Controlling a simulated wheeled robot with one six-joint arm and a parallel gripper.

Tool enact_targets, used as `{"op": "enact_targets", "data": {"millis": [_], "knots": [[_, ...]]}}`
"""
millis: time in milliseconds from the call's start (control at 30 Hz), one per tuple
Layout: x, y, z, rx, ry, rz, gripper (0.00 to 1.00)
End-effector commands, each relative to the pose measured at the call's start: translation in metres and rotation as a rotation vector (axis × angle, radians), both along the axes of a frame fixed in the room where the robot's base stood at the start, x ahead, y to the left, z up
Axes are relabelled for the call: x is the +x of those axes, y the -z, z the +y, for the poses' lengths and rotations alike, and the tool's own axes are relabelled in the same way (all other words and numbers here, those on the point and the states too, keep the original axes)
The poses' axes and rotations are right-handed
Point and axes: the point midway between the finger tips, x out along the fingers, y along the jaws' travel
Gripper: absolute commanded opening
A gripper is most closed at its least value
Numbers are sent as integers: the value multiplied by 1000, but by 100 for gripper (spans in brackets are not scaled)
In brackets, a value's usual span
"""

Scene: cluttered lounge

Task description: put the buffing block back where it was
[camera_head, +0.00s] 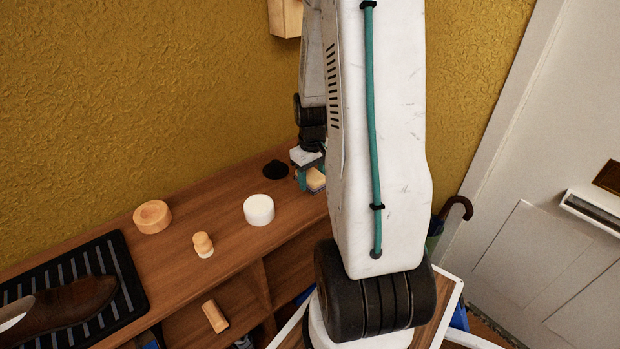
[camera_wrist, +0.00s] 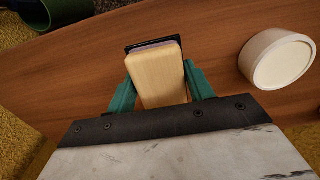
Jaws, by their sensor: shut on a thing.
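The buffing block (camera_wrist: 158,75) is a pale wooden block with a thin lilac layer and a dark edge behind it. My gripper (camera_wrist: 160,90) has its two teal fingers on either side of the block and is shut on it. In the head view, my gripper (camera_head: 308,180) and the block (camera_head: 316,179) are at the right end of the brown wooden shelf top (camera_head: 180,270). My arm hides part of that end. I cannot tell whether the block touches the wood.
A white round tin (camera_head: 258,210) and a small black object (camera_head: 275,169) stand left of my gripper. Further left are a wooden disc (camera_head: 152,217), a wooden knob (camera_head: 203,245) and a shoe (camera_head: 70,304) on a black ribbed mat (camera_head: 127,277). Another wooden block (camera_head: 215,316) lies lower.

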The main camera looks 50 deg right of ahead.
Motion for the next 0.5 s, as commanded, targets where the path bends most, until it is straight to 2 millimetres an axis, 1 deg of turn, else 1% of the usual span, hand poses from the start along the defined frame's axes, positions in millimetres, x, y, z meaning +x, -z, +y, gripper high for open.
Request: {"op": "enact_targets", "data": {"millis": [267,400,500], "knots": [[8,2,-13,0,-8,1,34],[5,26,-16,4,-3,4,34],[4,37,-19,1,1,2,34]]}}
